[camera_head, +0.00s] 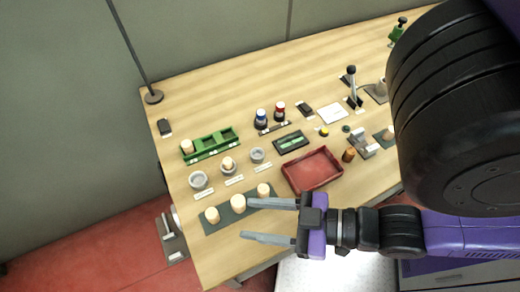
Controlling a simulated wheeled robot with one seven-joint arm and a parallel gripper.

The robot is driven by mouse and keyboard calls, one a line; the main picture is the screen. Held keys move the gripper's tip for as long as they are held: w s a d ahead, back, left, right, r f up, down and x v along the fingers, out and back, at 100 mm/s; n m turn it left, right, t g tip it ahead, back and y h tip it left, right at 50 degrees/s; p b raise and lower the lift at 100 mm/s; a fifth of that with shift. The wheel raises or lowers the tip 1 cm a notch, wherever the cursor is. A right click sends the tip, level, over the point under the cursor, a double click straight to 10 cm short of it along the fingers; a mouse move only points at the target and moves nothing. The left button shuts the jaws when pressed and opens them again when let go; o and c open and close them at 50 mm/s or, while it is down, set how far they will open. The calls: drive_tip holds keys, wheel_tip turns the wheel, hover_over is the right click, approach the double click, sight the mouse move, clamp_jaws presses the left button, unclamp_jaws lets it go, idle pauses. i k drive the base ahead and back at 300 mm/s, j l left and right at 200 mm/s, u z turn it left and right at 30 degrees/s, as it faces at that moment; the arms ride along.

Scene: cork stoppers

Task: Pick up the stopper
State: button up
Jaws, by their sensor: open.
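Several pale cork stoppers show on the wooden table. Three stand in a row on a dark strip (225,214) near the front left: a left one (212,215), a middle one (238,204) and a right one (263,190). Another stopper (228,162) sits at a grey ring, and one (187,146) is at the left end of a green rack (212,150). Which one the task means is unclear. My gripper (246,220) is open and empty, its fingers pointing left beside the row. Its height above the table is hard to judge.
A red tray (312,183) lies right of the row, with a brown cylinder (348,155) beside it. Empty grey rings (199,181), blue and red-topped bottles (261,119) and a black-knobbed lever (352,85) stand behind. My arm covers the right side. The back left table is mostly clear.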

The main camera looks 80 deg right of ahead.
sight(226, 161)
drive_tip(key=j+z, duration=0.25)
drive_tip(key=j, duration=0.15)
drive_tip(key=k+j+z, duration=0.25)
drive_tip(key=j+z, duration=0.25)
drive_tip(key=j, duration=0.25)
drive_tip(key=k+j+z, duration=0.2)
drive_tip(key=j, duration=0.15)
drive_tip(key=i, duration=0.05)
